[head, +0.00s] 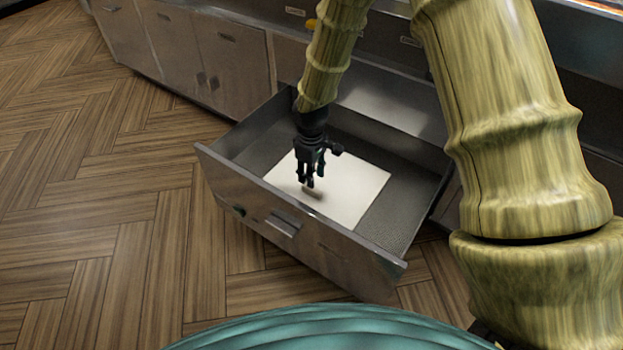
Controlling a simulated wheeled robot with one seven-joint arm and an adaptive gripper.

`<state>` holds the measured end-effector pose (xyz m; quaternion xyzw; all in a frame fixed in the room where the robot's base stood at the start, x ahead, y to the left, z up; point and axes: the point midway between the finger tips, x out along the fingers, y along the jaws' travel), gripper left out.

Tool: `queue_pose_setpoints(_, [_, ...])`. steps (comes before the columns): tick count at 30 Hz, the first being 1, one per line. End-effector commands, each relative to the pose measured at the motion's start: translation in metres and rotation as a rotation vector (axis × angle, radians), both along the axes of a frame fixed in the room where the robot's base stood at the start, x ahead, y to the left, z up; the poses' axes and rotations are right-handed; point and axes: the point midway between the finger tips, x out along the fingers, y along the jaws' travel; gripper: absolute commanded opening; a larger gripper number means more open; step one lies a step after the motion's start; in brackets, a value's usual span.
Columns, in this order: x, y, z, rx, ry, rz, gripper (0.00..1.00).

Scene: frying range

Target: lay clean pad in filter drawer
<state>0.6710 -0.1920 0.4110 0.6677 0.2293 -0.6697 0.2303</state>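The filter drawer (300,245) is pulled out of the metal cabinet, and its inside shows. A flat white square pad (350,194) lies in it, on the grey textured drawer floor. The pad lies toward the front wall, with bare floor behind it and to its right. My gripper (309,185) points down above the left part of the pad. A small dark patch shows on the pad just below the fingertips. The fingers look close together, but they are too small to tell whether they are open or shut. Nothing visible hangs from them.
The steel cabinet row (232,66) with closed doors runs along the back. The drawer's front wall stands out over the wooden floor (110,200), which is clear at left. My arm blocks the view of the right side.

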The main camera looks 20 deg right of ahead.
Motion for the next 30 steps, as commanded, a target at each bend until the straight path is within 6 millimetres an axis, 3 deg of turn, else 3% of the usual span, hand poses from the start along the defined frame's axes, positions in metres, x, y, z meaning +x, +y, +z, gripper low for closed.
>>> queue_pose_setpoints(1, [0.000,0.000,0.013,0.000,0.000,0.000,0.34])
queue_pose_setpoints(7, [0.000,0.000,0.037,0.000,0.000,0.000,0.34])
queue_pose_setpoints(23, [0.000,0.000,0.046,-0.001,0.001,0.001,0.34])
queue_pose_setpoints(30, [0.001,0.004,0.073,0.000,0.000,0.006,0.34])
